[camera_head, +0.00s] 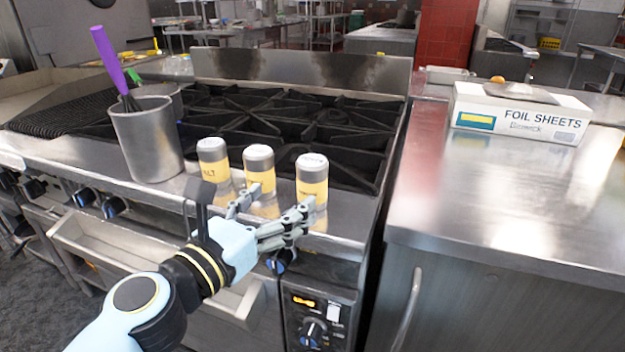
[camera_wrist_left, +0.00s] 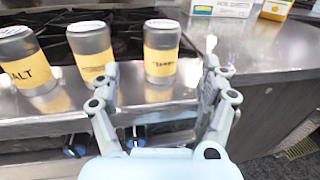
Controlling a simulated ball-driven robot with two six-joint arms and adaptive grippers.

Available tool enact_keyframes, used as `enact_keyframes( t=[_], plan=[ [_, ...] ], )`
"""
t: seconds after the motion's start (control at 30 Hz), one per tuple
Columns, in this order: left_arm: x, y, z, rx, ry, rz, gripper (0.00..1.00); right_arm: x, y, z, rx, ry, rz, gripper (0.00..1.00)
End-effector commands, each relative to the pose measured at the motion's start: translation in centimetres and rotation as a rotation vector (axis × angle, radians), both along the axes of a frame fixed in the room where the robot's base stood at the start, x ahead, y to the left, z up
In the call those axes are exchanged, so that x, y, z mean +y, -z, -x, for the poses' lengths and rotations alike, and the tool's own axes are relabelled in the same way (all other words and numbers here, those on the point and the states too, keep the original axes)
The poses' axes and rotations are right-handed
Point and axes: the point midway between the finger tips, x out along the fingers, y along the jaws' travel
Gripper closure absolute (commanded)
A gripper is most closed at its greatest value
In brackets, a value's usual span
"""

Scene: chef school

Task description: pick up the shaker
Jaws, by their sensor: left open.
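Three grey shakers with yellow labels stand upright in a row on the steel front ledge of the stove. The left shaker (camera_head: 213,160) has a label ending in "LT"; in the left wrist view this shaker (camera_wrist_left: 24,62) reads "ALT". The middle shaker (camera_head: 259,167) and the right shaker (camera_head: 312,178) have labels too small to read. My left gripper (camera_head: 277,204) is open and empty in front of the middle and right shakers. In the left wrist view the right shaker (camera_wrist_left: 161,55) stands beyond and between the open fingers, apart from them. My right gripper is not in view.
A steel pot (camera_head: 146,140) with a purple-handled whisk (camera_head: 112,62) stands left of the shakers. Black burner grates (camera_head: 285,118) lie behind them. A foil sheets box (camera_head: 521,113) sits on the right counter (camera_head: 480,205), whose front is clear.

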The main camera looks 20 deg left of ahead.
Motion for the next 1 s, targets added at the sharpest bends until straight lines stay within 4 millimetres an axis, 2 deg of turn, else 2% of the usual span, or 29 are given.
enact_keyframes(
  t=[0.13,0.37,0.63,0.73,0.97,1.0],
  plan=[
    [-0.6,-0.3,-2.7,-0.002,0.0,0.003,0.22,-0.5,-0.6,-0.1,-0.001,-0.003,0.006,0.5],
    [-1.2,-0.2,-4.7,-0.001,0.001,-0.001,0.22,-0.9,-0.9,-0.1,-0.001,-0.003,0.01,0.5],
    [-2.3,-0.3,-8.5,-0.001,0.001,-0.003,0.22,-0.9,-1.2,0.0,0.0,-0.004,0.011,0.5],
    [-2.5,-0.2,-9.2,0.0,0.001,-0.003,0.22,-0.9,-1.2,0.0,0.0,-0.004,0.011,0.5],
    [-2.5,-0.2,-9.3,0.001,0.001,-0.004,0.22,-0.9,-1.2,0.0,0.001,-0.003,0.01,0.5],
    [-2.5,-0.2,-9.3,0.001,0.001,-0.004,0.27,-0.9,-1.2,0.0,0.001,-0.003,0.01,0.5]
  ],
)
